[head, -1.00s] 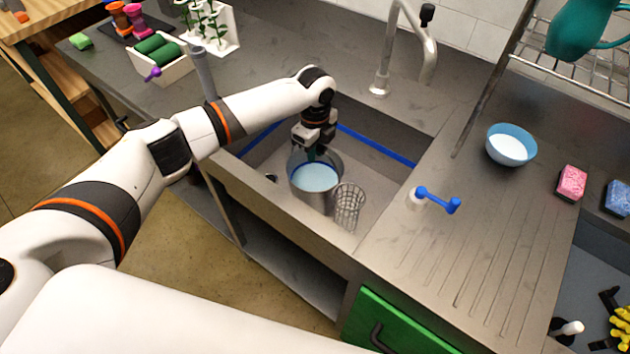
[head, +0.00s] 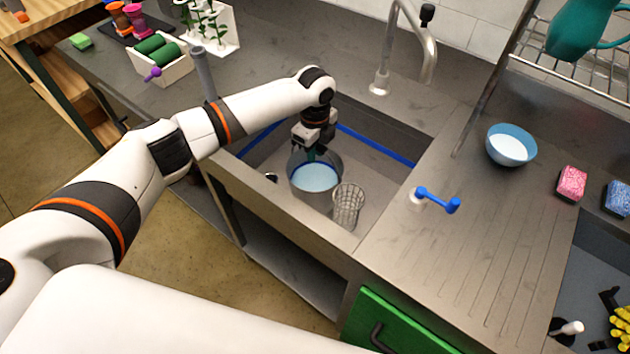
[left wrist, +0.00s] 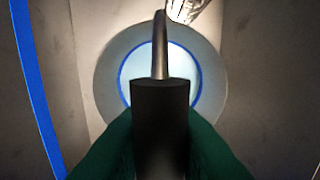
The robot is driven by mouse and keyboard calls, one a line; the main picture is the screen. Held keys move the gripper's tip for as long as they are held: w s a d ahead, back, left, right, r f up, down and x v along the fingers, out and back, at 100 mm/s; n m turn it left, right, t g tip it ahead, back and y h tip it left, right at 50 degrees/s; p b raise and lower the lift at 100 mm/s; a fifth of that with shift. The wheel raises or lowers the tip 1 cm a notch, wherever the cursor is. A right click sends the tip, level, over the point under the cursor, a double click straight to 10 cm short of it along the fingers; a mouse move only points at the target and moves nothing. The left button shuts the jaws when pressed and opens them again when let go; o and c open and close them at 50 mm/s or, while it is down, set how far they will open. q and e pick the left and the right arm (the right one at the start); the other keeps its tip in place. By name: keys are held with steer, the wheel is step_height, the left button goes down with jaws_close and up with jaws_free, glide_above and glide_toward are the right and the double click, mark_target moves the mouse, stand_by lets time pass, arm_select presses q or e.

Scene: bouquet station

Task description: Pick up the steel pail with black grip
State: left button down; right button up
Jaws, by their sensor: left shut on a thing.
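The steel pail (head: 307,199) is in the sink basin in the head view, with pale blue liquid or a pale blue inside showing at its top. In the left wrist view the pail (left wrist: 105,75) is seen from above, with a blue ring around its pale inside. Its handle with the black grip (left wrist: 160,120) stands across the middle. My left gripper (head: 314,153) is above the pail; its green fingers (left wrist: 160,150) are shut on the black grip. I cannot tell whether the pail touches the basin floor. My right gripper does not show.
A wire mesh cup (head: 348,205) stands close to the pail's right side in the sink (head: 385,185). A faucet (head: 382,60) rises behind the basin. A blue-handled lever (head: 438,199) and a blue bowl (head: 511,146) are on the right counter.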

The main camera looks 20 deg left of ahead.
arm_select(q)
steer(key=shift+w+r, duration=0.2)
steer(key=shift+r, duration=0.05)
